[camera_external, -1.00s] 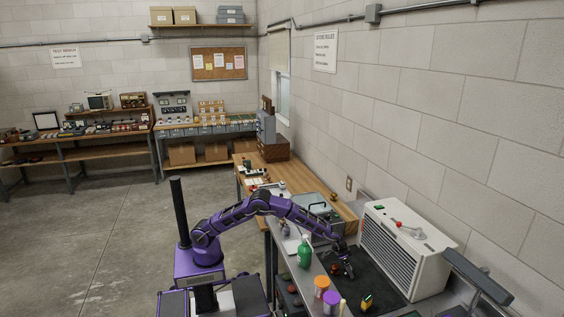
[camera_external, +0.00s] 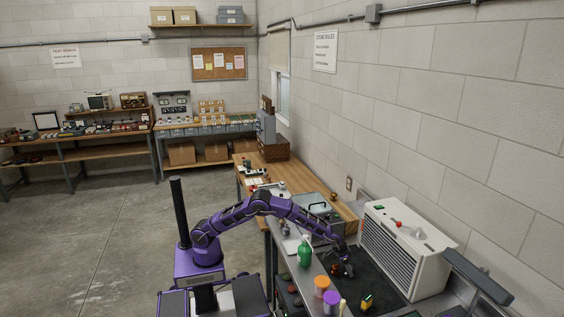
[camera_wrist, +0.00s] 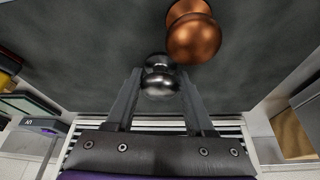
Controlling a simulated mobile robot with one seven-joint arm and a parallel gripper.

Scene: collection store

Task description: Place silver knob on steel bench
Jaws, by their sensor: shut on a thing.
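The silver knob (camera_wrist: 160,80) is shiny and round and sits between the two fingertips of my gripper (camera_wrist: 158,84) in the wrist view. My gripper is shut on it. In the external view my gripper (camera_external: 343,266) is low over the dark mat on the steel bench (camera_external: 313,270); the silver knob is too small to make out there. A copper knob (camera_wrist: 193,35) stands just beyond the silver one, up and to the right in the wrist view. I cannot tell whether the silver knob touches the mat.
The dark mat (camera_external: 384,285) covers much of the bench. A white grilled appliance (camera_external: 400,250) stands by the wall on the right. A green bottle (camera_external: 304,254), an orange-lidded jar (camera_external: 322,283), a purple-lidded jar (camera_external: 331,300) and a small yellow-and-dark item (camera_external: 367,301) stand nearby.

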